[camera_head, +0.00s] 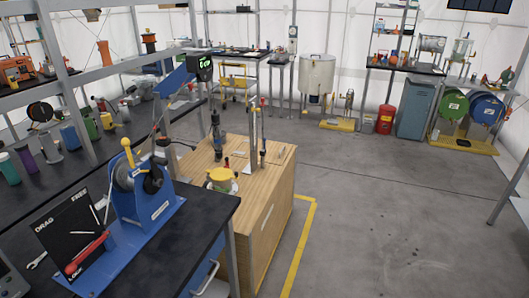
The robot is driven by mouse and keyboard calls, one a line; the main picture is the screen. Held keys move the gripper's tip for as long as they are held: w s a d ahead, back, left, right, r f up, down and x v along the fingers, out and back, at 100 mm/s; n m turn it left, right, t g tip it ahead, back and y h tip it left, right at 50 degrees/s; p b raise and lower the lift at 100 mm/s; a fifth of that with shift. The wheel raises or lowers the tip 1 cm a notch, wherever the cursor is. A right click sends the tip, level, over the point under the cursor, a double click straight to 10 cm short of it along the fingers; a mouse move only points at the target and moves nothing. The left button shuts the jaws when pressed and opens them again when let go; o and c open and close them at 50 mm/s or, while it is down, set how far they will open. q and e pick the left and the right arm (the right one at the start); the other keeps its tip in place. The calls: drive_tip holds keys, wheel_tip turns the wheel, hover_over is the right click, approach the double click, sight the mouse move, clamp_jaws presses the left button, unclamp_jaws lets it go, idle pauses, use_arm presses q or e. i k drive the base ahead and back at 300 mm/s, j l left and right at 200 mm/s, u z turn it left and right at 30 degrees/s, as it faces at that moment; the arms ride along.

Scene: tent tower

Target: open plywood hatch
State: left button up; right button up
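A plywood box (278,222) stands on the floor in the middle of the camera_head view, just behind the black bench. A thin seam shows on its flat top (243,192), and the panels I can see lie closed. I cannot tell which panel is the hatch, and no handle is clear on it. A yellow-topped round device (221,179) and a dark upright tool (216,135) stand on the top, with thin upright posts behind them. Neither of my grippers is in view.
A black bench (209,212) with a blue winch (142,199) stands at the near left, against the box. A yellow floor line (300,245) runs beside the box. Open grey floor (400,215) lies to the right. A red canister (386,119) stands far back.

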sight(277, 154)
drive_tip(key=z, duration=0.2)
drive_tip(key=i+l+z, duration=0.25)
drive_tip(key=i, duration=0.25)
drive_tip(key=i+l+z, duration=0.3)
drive_tip(key=i, duration=0.2)
drive_tip(key=i+l+z, duration=0.1)
drive_tip(key=i+z, duration=0.15)
drive_tip(key=i, duration=0.25)
drive_tip(key=i+l+u, duration=0.15)
drive_tip(key=i, duration=1.95)
drive_tip(key=i+u, duration=0.35)
drive_tip(key=i, duration=0.15)
drive_tip(key=i+l+u, duration=0.2)
drive_tip(key=i+u, duration=0.15)
drive_tip(key=i, duration=0.15)
